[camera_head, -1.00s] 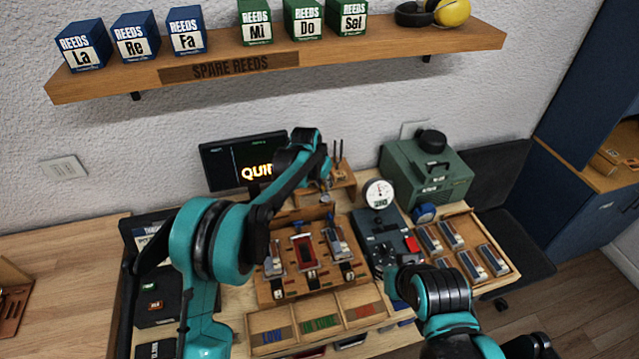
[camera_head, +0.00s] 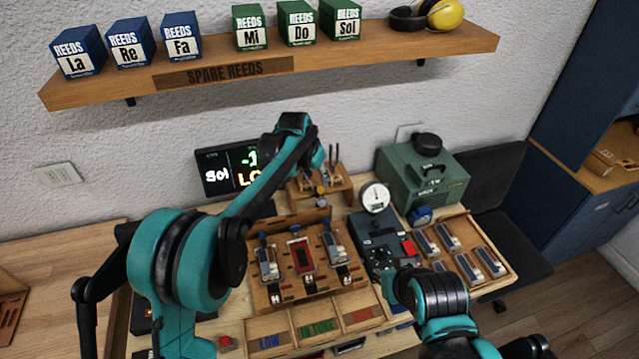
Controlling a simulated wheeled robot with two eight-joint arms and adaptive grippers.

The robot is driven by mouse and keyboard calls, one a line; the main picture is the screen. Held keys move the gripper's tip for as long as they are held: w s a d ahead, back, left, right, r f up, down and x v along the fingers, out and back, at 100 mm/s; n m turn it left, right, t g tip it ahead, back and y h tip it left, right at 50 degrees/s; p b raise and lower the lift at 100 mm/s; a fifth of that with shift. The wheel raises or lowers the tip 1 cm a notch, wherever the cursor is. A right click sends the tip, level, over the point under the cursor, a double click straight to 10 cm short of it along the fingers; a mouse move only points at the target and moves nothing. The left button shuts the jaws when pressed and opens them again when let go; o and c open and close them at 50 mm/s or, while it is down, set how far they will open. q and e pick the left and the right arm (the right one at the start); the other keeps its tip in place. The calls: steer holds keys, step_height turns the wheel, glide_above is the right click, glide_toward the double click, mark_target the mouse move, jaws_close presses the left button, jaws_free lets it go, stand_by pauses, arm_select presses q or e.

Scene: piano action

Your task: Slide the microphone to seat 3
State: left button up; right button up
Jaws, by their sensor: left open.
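The wooden reed board (camera_head: 318,290) stands on the bench with several reed seats and grey reed blocks on it. Seat numbers are not readable.
The screen (camera_head: 220,172) behind the left arm shows "Sol" and partly hidden text. A dark tester with a round gauge (camera_head: 375,197) and red button stands right of the board. A wooden reed tray (camera_head: 487,236) and green machine (camera_head: 425,180) lie further right. Labelled bins (camera_head: 269,341) are in front.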

arm_select(q)
steer(key=shift+v, duration=2.1)
steer(key=s+a+r+n+t+y+b, duration=0.1)
steer(key=s+a+r+n+t+b, duration=0.2)
steer(key=s+a, duration=1.1)
steer(key=s+a+f+n+b, duration=0.2)
steer(key=s+a+f, duration=0.2)
steer(key=s, duration=0.5)
steer(key=s+a+f+n+y+b, duration=0.1)
steer(key=s+a+f+b, duration=0.2)
steer(key=s+f, duration=0.5)
steer(key=shift+s+a+f+n+y, duration=0.35)
steer(key=shift+s+a, duration=0.25)
steer(key=shift+s, duration=0.6)
